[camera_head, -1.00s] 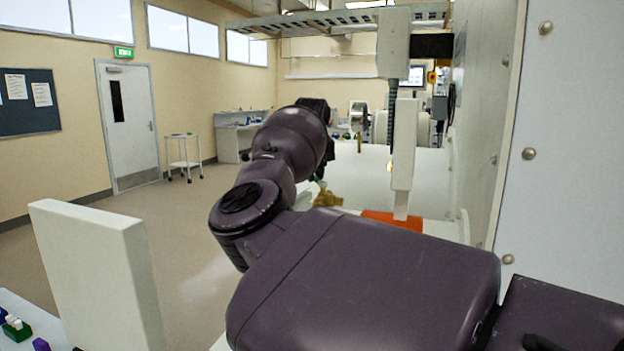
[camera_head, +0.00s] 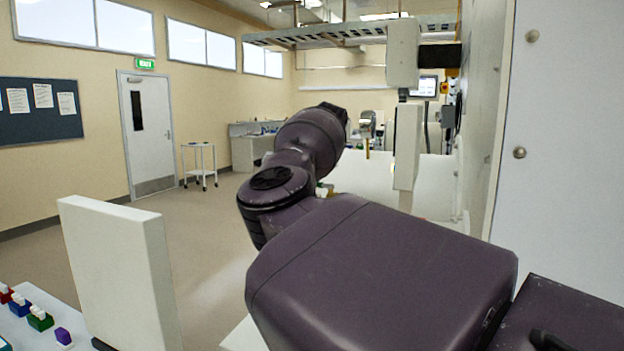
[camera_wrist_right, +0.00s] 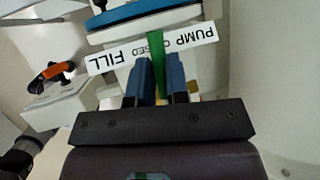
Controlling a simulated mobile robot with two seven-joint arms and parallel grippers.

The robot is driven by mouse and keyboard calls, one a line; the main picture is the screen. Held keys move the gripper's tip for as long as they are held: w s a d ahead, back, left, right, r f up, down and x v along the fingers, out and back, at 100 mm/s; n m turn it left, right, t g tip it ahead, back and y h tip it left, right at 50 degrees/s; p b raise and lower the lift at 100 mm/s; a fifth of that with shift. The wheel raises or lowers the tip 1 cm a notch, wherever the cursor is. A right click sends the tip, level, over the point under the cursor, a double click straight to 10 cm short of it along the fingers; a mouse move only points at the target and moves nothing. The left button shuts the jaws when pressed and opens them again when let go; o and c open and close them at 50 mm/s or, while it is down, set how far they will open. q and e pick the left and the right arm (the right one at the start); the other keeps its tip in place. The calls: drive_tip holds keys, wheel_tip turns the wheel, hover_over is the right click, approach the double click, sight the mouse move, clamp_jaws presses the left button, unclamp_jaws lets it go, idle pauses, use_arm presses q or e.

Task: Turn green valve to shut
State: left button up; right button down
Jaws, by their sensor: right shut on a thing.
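The green valve handle (camera_wrist_right: 156,48) is a narrow upright bar in the right wrist view. Its lower part is between the blue fingers of my right gripper (camera_wrist_right: 158,76), which is shut on it. A white label strip lies across the handle and reads upside down: PUMP (camera_wrist_right: 195,37) on the right, FILL (camera_wrist_right: 101,63) on the left, and CLOSED, partly covered, in the middle. The handle's pivot is hidden by the fingers. In the head view my dark purple arm covers the middle, and neither gripper shows there.
An orange-handled part (camera_wrist_right: 52,71) on a white block stands left of the gripper. In the head view, a white upright panel (camera_head: 113,265) stands left of my arm, and a grey riveted wall (camera_head: 565,130) is close on the right.

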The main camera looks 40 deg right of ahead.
drive_tip(key=shift+s+a+n, duration=0.15)
drive_tip(key=shift+n, duration=0.35)
drive_tip(key=c, duration=1.1)
unclamp_jaws()
drive_tip(key=v, duration=1.1)
drive_tip(key=shift+b, duration=0.4)
drive_tip(key=shift+f, duration=0.1)
